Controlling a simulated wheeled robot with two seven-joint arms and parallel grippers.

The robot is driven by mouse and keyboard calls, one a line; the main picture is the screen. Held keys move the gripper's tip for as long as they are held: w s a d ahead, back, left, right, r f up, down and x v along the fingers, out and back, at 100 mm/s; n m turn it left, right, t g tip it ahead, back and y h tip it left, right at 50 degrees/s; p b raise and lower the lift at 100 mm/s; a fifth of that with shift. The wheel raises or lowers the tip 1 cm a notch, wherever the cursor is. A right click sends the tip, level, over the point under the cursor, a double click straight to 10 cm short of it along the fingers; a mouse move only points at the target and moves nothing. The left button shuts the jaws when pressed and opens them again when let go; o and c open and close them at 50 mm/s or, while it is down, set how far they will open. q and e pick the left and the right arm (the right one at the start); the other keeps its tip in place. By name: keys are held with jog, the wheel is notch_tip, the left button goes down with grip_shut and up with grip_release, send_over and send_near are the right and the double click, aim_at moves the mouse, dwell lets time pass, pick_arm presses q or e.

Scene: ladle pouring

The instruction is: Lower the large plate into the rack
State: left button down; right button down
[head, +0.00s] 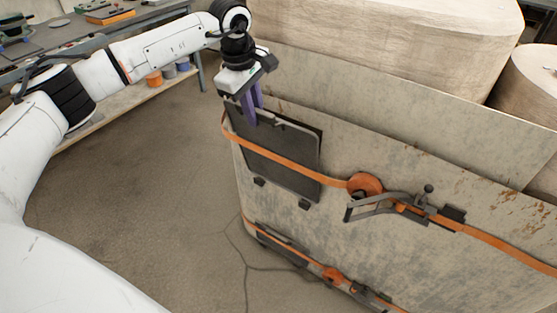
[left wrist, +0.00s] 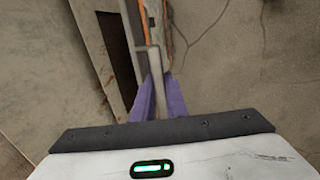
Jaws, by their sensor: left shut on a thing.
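The large plate (head: 285,142) is a dark grey flat panel, upright against the worn beige wall of a big container in the head view. My left gripper (head: 251,112), with purple fingers, is shut on its top edge near the left corner. In the left wrist view, the plate's thin edge (left wrist: 157,82) sits between the fingers (left wrist: 160,100). An orange strap (head: 265,150) crosses in front of the plate. Two small black brackets (head: 304,203) sit at its lower edge, perhaps the rack; I cannot tell if the plate touches them. My right gripper is not in view.
An orange round fitting (head: 365,186) and a grey lever latch (head: 390,205) stick out right of the plate. A workbench (head: 110,22) stands at the back left.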

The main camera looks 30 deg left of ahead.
pick_arm(q)
jog(key=shift+w+r+p, duration=0.15)
jog(key=shift+r+p, duration=2.1)
jog(key=shift+r, duration=1.5)
jog(key=shift+w+v, duration=0.2)
jog(key=shift+v, duration=0.75)
jog(key=w+v, duration=0.3)
jog(key=v, duration=1)
jog(key=shift+d+r, duration=0.2)
jog(key=shift+r, duration=0.35)
jog(key=shift+s, duration=0.15)
